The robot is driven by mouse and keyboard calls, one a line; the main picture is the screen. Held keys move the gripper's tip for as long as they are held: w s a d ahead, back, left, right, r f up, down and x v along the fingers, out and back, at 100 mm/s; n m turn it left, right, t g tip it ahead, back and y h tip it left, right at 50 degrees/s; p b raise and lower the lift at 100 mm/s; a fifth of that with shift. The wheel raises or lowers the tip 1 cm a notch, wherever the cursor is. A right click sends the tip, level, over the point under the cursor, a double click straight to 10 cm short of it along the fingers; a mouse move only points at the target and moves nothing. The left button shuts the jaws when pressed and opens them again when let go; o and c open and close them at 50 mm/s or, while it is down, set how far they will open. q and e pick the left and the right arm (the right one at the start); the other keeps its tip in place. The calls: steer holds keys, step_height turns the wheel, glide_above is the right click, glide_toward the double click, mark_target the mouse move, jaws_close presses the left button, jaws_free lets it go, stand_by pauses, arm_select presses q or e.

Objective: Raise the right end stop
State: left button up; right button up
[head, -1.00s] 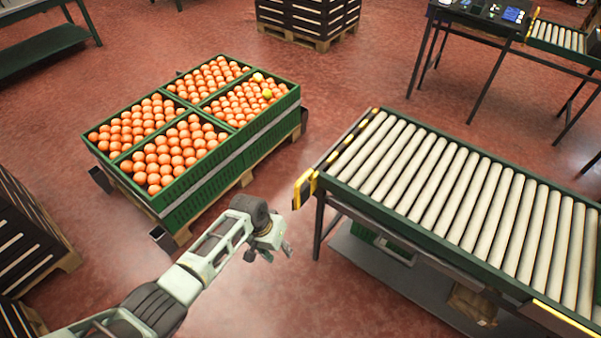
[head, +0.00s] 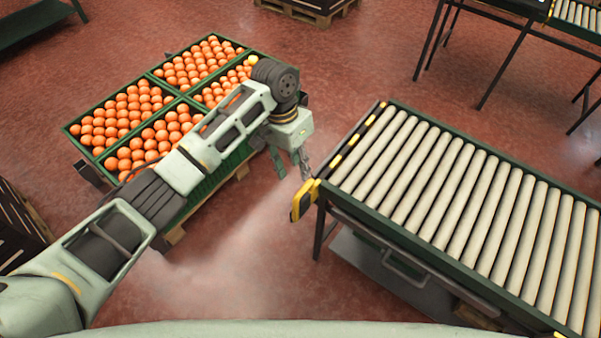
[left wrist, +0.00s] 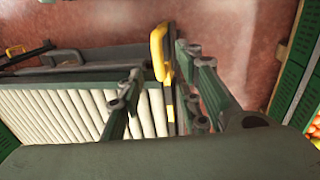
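A black bar with yellow stripes, the end stop (head: 357,141), runs along the left end of the roller conveyor (head: 440,190), about level with the rollers. A yellow handle (head: 303,201) sits at its near corner. My left gripper (head: 291,167) is open and empty, just above and left of the handle. In the left wrist view, the handle (left wrist: 159,52) appears between the two spread fingers of the left gripper (left wrist: 163,66); I cannot tell whether they touch it. My right gripper is not in view.
Green crates of oranges (head: 118,118) stand on a pallet at the left, partly behind my left arm. Another table with a conveyor (head: 520,22) stands at the back right. Dark crates (head: 22,225) are at the left edge. Red floor between is clear.

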mark_target(301, 190)
arm_select(q)
steer(key=f, duration=0.1)
steer(key=s+f, duration=0.1)
steer(key=f, duration=0.1)
steer(key=d+f, duration=0.1)
steer(key=f, duration=0.1)
steer(key=shift+s+f, duration=0.1)
steer(key=shift+s, duration=0.1)
steer(key=shift+f, duration=0.85)
jaws_close()
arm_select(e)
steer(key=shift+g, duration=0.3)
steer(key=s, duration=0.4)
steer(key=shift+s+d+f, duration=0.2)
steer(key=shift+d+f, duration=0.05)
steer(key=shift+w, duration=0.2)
